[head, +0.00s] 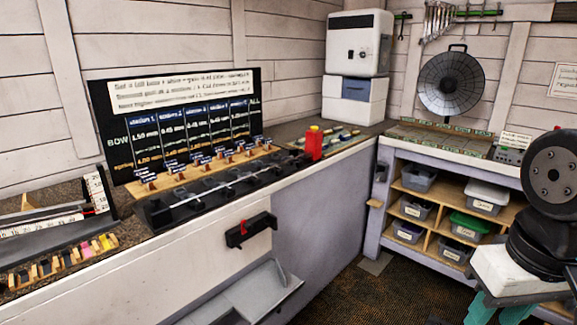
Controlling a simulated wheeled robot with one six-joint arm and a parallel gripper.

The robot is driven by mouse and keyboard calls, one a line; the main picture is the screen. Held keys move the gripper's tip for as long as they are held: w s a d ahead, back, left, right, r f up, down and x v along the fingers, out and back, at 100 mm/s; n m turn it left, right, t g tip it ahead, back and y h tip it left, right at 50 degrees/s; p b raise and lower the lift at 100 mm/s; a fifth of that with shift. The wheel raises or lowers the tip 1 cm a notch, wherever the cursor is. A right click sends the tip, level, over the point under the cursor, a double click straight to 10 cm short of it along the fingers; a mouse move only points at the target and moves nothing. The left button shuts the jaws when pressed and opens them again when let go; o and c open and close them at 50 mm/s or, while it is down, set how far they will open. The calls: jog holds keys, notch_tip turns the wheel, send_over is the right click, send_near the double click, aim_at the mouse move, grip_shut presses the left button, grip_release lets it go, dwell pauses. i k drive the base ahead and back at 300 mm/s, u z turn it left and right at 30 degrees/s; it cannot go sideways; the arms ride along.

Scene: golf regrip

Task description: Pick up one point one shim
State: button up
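I cannot pick out a shim marked one point one; no label I can read carries that number. A row of small dark, yellow and pink pieces (62,262) lies along the left front of the bench. A wooden rack (205,172) with several small dark labelled tags stands below the black board, and the tag writing is too small to read. My gripper is not in view.
A long black fixture (215,195) lies along the bench front. A red block with a yellow top (314,143) stands to its right. A black bracket (250,229) juts from the bench front above a grey tray (255,293). Shelves with bins (487,198) stand at right.

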aim_at(228, 154)
jog(key=z, duration=0.75)
jog(key=i, duration=1.55)
jog(key=u, duration=0.55)
jog(key=i, duration=0.55)
jog(key=u, duration=1.15)
jog(key=i, duration=0.55)
jog(key=u, duration=0.55)
